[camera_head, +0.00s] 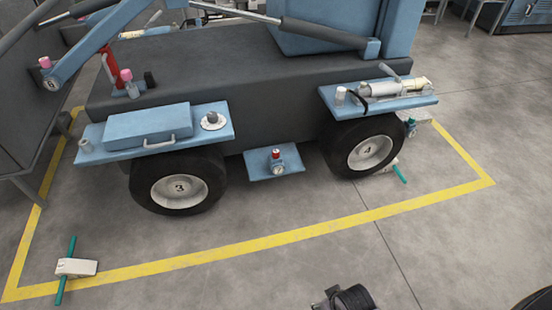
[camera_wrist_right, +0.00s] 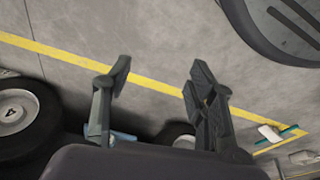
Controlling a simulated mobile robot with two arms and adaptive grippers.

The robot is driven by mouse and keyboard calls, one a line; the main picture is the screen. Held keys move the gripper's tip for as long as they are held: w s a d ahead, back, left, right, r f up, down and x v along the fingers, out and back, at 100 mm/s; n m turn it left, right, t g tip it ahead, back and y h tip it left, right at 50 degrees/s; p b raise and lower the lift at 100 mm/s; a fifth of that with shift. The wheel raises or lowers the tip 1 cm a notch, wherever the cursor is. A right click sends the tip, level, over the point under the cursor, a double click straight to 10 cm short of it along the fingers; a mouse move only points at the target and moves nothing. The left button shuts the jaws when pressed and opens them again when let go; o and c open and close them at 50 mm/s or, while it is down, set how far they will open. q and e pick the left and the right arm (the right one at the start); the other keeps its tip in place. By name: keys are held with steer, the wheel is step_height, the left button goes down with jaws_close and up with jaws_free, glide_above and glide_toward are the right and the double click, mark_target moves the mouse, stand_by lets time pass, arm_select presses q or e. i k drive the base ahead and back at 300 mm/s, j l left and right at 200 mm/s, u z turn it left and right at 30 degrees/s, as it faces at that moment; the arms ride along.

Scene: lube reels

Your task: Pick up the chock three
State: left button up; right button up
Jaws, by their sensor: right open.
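A white chock (camera_head: 76,267) with a green bar through it lies on the floor at the lower left of the head view, on the yellow line and apart from the wheel marked 3 (camera_head: 178,189). No number on it is readable. The same chock (camera_wrist_right: 269,132) shows small at the right of the right wrist view. My right gripper (camera_wrist_right: 160,75) is open and empty above bare floor, well away from this chock. A dark part at the bottom of the head view appears to be mine. My left gripper is not in view.
Another chock (camera_head: 390,166) with a green bar lies by the wheel marked 4 (camera_head: 370,152). The blue and grey cart's side shelves (camera_head: 215,120) and low blue step (camera_head: 258,172) stick out. The floor in front of the yellow line (camera_head: 300,235) is mostly clear.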

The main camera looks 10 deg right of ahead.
mark_target(69, 268)
steer(key=j+u, duration=0.1)
steer(key=u, duration=0.7)
steer(key=i+u, duration=0.1)
steer(key=u, duration=0.3)
steer(key=j+u, duration=0.1)
steer(key=u, duration=0.25)
steer(key=z, duration=1.2)
steer(key=u, duration=1.2)
steer(key=i, duration=0.25)
